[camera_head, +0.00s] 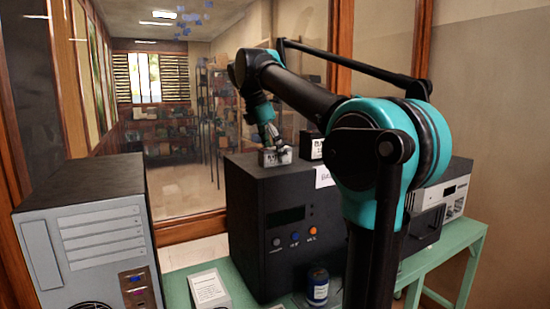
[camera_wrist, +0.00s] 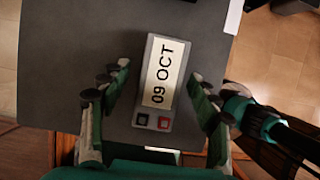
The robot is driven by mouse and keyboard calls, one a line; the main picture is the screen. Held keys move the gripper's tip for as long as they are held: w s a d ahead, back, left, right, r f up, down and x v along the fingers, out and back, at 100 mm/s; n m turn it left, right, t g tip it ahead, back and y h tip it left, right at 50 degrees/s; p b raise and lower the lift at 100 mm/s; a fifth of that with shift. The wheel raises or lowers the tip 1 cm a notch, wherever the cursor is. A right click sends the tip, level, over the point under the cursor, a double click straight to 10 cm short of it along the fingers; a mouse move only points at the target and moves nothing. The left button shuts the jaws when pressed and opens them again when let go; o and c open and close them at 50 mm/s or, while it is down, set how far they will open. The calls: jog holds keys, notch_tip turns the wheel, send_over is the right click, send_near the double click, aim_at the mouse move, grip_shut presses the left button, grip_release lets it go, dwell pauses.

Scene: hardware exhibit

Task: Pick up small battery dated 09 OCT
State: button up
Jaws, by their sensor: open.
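The small battery (camera_wrist: 163,75) lies in the wrist view with a pale label reading "09 OCT". It has a grey case and one black and one red terminal at its lower end. It sits on top of a dark box-shaped device (camera_wrist: 60,55). My gripper (camera_wrist: 160,85) is open, with one finger on each side of the battery and visible gaps between.
A second battery-like block (camera_head: 311,146) stands to the right on the same device (camera_head: 262,190). A grey computer tower (camera_head: 95,235) stands at left. A blue can (camera_head: 317,286) and a white box (camera_head: 208,289) sit on the green table (camera_head: 180,285). A glass pane is behind.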

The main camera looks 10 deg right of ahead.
jog(key=shift+f, duration=0.25)
dwell(0.4)
grip_shut()
dwell(0.4)
